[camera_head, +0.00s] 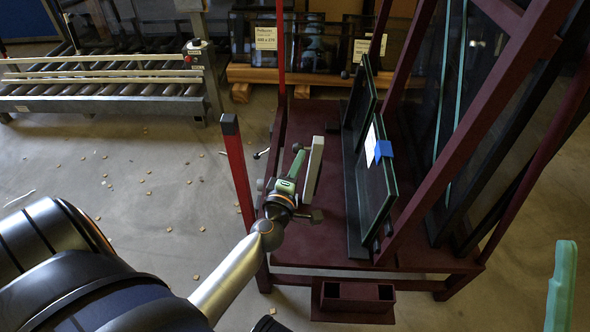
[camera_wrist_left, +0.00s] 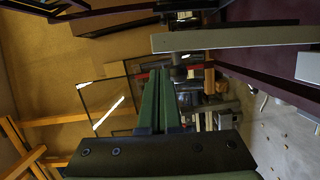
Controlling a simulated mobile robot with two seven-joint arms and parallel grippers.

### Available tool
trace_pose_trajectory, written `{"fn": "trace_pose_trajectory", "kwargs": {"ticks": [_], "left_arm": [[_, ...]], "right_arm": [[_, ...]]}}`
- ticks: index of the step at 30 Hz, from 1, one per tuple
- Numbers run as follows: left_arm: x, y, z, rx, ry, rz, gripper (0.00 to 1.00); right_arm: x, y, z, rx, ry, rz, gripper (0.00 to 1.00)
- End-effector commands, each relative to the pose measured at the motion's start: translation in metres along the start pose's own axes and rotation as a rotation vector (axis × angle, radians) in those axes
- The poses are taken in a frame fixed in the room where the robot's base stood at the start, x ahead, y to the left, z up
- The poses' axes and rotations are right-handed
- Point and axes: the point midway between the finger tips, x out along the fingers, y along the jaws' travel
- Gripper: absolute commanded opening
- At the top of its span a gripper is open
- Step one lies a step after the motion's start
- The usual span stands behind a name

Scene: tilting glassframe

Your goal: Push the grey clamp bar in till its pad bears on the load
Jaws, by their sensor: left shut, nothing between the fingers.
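The grey clamp bar (camera_head: 313,168) stands upright at the left side of the dark red rack, long and pale. A gap separates it from the load, dark-framed glass panes (camera_head: 375,185) with a blue clip and white label, leaning on the rack to its right. My left gripper (camera_head: 291,180) is shut and empty, its green fingers close on the left side of the bar; whether they touch is unclear. In the left wrist view the shut fingers (camera_wrist_left: 160,98) point up the picture, and a pale bar (camera_wrist_left: 235,39) crosses above them. A green finger of my right gripper (camera_head: 562,287) shows at the lower right.
The dark red rack (camera_head: 315,243) has a red post (camera_head: 238,165) with a dark cap beside my left arm. A roller conveyor (camera_head: 105,88) stands at the back left. Small scraps lie on the open floor at left. More panes stand at the back.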

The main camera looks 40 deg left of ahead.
Motion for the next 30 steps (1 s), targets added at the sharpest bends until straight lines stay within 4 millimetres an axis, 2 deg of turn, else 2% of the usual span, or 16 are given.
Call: {"fn": "trace_pose_trajectory", "kwargs": {"ticks": [3, 10, 30], "left_arm": [[0.020, 0.000, 0.000, 0.000, 0.000, 0.002, 0.00], [0.041, -0.001, 0.000, 0.001, -0.001, 0.000, 0.00], [0.043, 0.001, 0.002, 0.001, -0.002, 0.000, 0.00]], "right_arm": [[-0.002, -0.001, 0.003, -0.001, -0.003, -0.001, 0.45], [-0.005, -0.003, 0.006, -0.004, -0.005, -0.003, 0.45], [-0.003, -0.002, 0.004, -0.002, -0.006, -0.003, 0.45]]}}
